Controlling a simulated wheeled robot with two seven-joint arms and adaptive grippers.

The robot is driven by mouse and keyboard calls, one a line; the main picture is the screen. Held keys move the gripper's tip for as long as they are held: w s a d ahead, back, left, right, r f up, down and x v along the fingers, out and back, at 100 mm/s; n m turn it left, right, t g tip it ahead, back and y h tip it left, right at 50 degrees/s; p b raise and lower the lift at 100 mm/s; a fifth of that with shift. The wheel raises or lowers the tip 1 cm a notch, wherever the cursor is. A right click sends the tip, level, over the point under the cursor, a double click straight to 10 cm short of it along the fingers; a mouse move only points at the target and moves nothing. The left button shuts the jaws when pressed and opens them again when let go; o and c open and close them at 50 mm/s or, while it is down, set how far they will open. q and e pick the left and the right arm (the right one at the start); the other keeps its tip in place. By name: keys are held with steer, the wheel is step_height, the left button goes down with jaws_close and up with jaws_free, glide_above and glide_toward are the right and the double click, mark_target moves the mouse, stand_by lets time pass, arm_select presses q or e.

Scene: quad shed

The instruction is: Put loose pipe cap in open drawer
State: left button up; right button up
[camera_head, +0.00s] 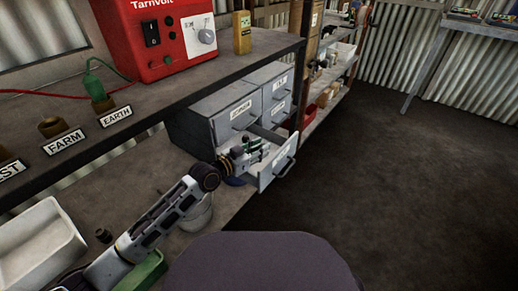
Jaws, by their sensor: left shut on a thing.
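The open drawer (268,178) sticks out of the lower part of a grey drawer cabinet (205,125). Its labelled front and handle face right. My left gripper (262,148) is at the open drawer, above its inside and behind its front panel. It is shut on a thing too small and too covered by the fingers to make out. A small dark round piece (104,236) stands on the bench by the white bin; I cannot tell whether it is the pipe cap. My right gripper is not in view.
A white bin (42,245), a green tray (143,272) and a pale pot (197,214) stand on the bench near my left arm. A shelf (150,95) with a red box (165,38) hangs over the bench. The floor (400,200) at right is clear.

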arm_select(q)
steer(key=o, duration=0.7)
steer(key=shift+o, duration=0.4)
steer(key=shift+r, duration=0.1)
